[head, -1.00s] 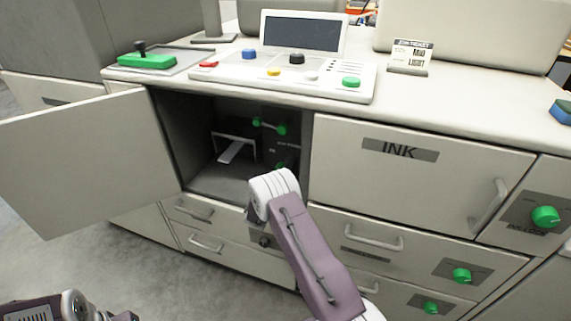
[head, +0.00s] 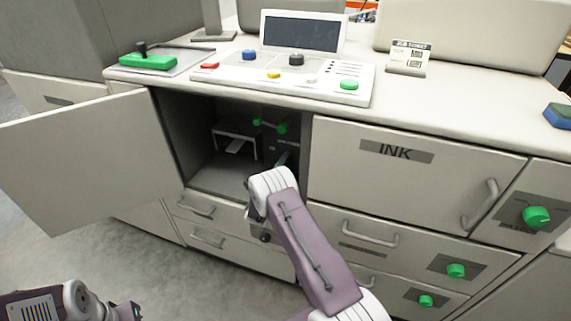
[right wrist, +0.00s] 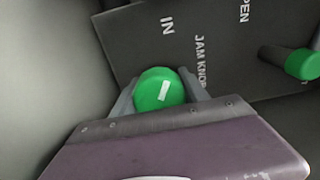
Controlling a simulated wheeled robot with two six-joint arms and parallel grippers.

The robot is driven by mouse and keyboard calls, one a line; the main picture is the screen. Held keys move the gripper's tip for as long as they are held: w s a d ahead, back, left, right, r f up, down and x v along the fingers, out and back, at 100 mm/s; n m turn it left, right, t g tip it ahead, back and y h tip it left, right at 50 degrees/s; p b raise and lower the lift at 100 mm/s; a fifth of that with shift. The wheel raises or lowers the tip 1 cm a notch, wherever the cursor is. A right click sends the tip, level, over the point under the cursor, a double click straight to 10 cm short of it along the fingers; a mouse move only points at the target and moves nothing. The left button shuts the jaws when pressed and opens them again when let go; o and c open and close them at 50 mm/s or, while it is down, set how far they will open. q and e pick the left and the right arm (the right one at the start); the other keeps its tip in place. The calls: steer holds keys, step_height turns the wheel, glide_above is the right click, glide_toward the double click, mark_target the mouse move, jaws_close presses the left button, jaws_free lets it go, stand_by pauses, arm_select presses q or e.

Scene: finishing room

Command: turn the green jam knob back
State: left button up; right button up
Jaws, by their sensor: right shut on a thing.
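The green jam knob (right wrist: 150,90) is round with a white mark on its face. It sits on a dark panel (right wrist: 215,60) lettered "IN" and "JAM KNO…", the rest covered. My right gripper (right wrist: 158,88) is shut on the knob, one finger on each side. In the head view my right arm (head: 310,240) reaches into the open compartment (head: 190,130), and its wrist hides most of the knob. Only the front of my left arm (head: 75,302) shows at the lower left; its jaws are too unclear to read.
A second green handle (right wrist: 300,64) stands right of the knob near "OPEN". The cabinet door (head: 90,160) hangs open at left. The INK door (head: 410,185) is shut beside the compartment. Drawers with green knobs (head: 456,270) lie below. A control console (head: 275,80) stands on the counter above.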

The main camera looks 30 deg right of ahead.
steer(key=shift+f, duration=0.1)
stand_by(0.3)
steer(key=o, duration=1.4)
steer(key=shift+c, duration=0.2)
steer(key=shift+s+a, duration=0.1)
steer(key=shift+a, duration=0.05)
steer(key=p+v, duration=0.2)
steer(key=v, duration=0.6)
steer(key=shift+s+a, duration=0.3)
steer(key=shift+s, duration=0.05)
